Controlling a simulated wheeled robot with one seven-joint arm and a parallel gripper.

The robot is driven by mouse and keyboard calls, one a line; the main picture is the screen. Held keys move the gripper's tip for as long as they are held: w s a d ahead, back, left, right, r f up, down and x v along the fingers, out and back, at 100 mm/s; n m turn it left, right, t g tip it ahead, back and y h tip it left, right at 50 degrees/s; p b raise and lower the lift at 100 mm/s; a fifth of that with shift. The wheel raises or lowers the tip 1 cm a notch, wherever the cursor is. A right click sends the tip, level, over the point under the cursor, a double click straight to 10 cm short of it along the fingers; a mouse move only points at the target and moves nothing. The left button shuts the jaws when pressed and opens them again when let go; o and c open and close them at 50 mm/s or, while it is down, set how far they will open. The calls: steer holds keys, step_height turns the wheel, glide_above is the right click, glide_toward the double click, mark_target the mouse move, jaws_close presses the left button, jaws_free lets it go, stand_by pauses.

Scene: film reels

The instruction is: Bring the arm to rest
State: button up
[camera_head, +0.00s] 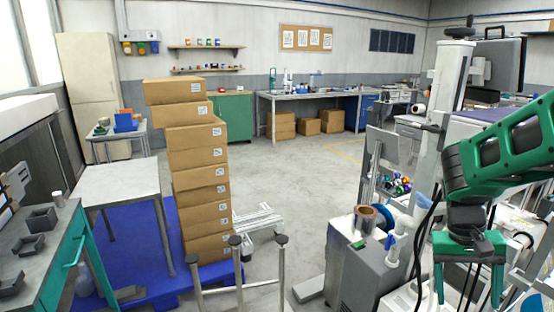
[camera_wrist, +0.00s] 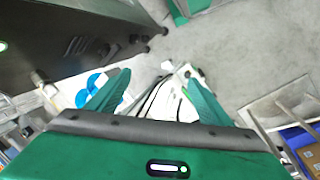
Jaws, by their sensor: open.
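My arm (camera_head: 500,155), green and dark grey, is bent at the right side of the head view. My gripper (camera_head: 467,298) hangs below it with its two green fingers pointing down, apart and open. Nothing is between the fingers. In the wrist view my gripper (camera_wrist: 158,84) shows its two green fingers spread wide, with white parts and cables beyond them.
A tall stack of cardboard boxes (camera_head: 198,175) stands on a blue pallet (camera_head: 130,240) at left. A grey cabinet (camera_head: 370,270) with a copper-coloured reel (camera_head: 367,218) stands left of my gripper. Grey floor (camera_head: 300,185) is free in the middle.

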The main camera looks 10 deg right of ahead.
steer(key=s+a+r+t+y, duration=0.1)
steer(key=s+a+r, duration=0.1)
steer(key=s, duration=0.3)
steer(key=s+a+r+t+y, duration=0.1)
steer(key=s+a+r, duration=0.1)
steer(key=s, duration=0.3)
steer(key=shift+s+a+r+y, duration=0.15)
steer(key=shift+s+a+y, duration=0.2)
steer(key=shift+a, duration=0.3)
steer(key=shift+w+f, duration=0.25)
steer(key=shift+w, duration=0.35)
